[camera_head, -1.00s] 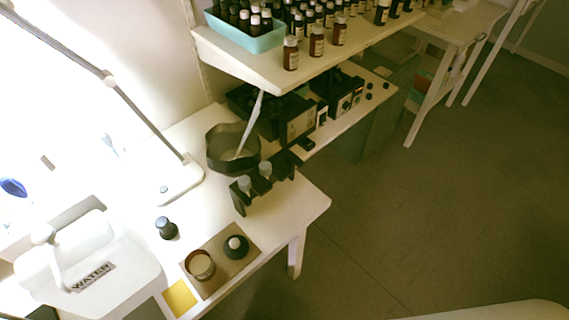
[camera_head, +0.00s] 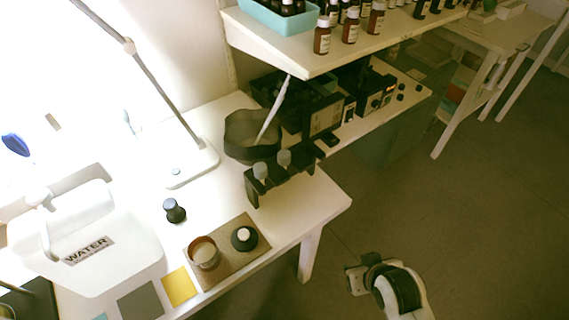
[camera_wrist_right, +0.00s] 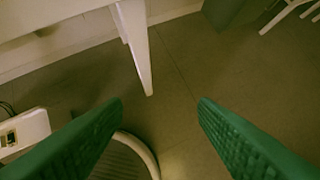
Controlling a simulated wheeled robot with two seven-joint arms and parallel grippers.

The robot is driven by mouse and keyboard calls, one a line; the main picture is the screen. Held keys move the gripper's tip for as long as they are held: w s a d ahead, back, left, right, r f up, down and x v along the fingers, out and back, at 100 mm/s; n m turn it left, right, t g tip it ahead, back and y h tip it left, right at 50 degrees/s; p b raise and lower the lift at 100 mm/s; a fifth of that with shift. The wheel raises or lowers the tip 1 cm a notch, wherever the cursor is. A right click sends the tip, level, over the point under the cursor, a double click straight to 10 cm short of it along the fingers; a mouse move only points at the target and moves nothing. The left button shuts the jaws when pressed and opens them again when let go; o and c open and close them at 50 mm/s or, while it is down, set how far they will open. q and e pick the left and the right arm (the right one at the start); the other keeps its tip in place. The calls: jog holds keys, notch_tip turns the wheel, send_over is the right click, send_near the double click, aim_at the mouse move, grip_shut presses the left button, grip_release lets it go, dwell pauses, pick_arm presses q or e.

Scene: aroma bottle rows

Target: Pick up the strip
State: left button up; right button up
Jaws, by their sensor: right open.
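A thin pale strip (camera_head: 272,110) stands tilted in a dark, open container (camera_head: 248,150) on the white table. Its upper end sticks out above the rim and leans to the right, close to the front edge of the shelf. My right gripper (camera_head: 356,279) is at the lower right in the head view, over the floor and off the table's right side, well away from the strip. My left gripper is not in view.
A shelf (camera_head: 300,55) with many brown bottles overhangs the back of the table. A black holder with vials (camera_head: 270,175) stands in front of the container. A lamp base (camera_head: 190,165), a small dark bottle (camera_head: 174,211), a brown tray (camera_head: 225,268) and a white water tank (camera_head: 110,250) stand nearby.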

jog(key=w+a+r+t+y, duration=0.2)
jog(key=w+a+r+t, duration=0.25)
jog(key=w+r, duration=0.3)
jog(key=n+t+y, duration=0.2)
jog(key=t+y, duration=0.2)
send_near(287, 159)
jog(key=shift+n, duration=0.3)
jog(key=x, duration=0.6)
jog(key=shift+a+r, duration=0.1)
jog(key=shift+r, duration=0.15)
jog(key=x, duration=0.5)
jog(key=shift+w+a+f, duration=0.1)
jog(key=shift+w+f, duration=0.2)
jog(key=shift+w, duration=0.05)
jog(key=c, duration=0.9)
